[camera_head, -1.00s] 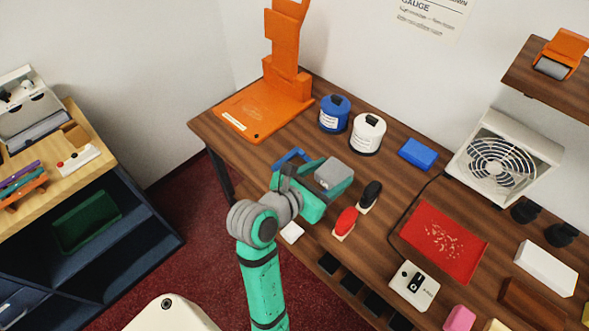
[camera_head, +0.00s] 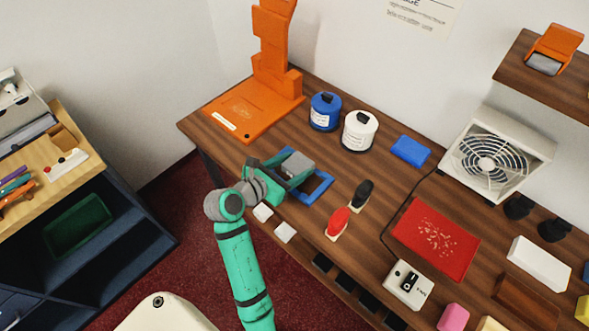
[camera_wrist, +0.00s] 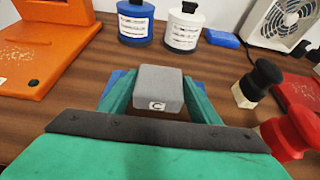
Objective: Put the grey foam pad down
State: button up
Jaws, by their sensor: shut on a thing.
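The grey foam pad (camera_head: 300,161) is a small block with a printed mark on its near face in the wrist view (camera_wrist: 160,84). My green gripper (camera_head: 291,171) is shut on it, with one finger on each side. A blue square frame (camera_head: 322,189) lies on the wooden counter just below and right of the gripper, partly hidden by it. In the wrist view, bits of the blue frame (camera_wrist: 118,76) show beside the fingers. I cannot tell the exact height of the pad over the counter.
A red-handled stamp (camera_head: 338,221) and a black-handled one (camera_head: 361,194) stand right of the frame. Blue (camera_head: 324,111) and white (camera_head: 360,130) jars and an orange stand (camera_head: 245,108) are behind. Two small white pieces lie at the front edge. A red mat (camera_head: 436,239) lies farther right.

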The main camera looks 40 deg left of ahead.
jog(key=shift+d+f, duration=0.1)
jog(key=shift+f, duration=0.9)
jog(key=shift+f, duration=0.15)
jog(key=o, duration=1)
jog(key=shift+s+r, duration=0.4)
jog(key=shift+s, duration=0.2)
jog(key=v, duration=1.1)
jog(key=shift+f, duration=0.1)
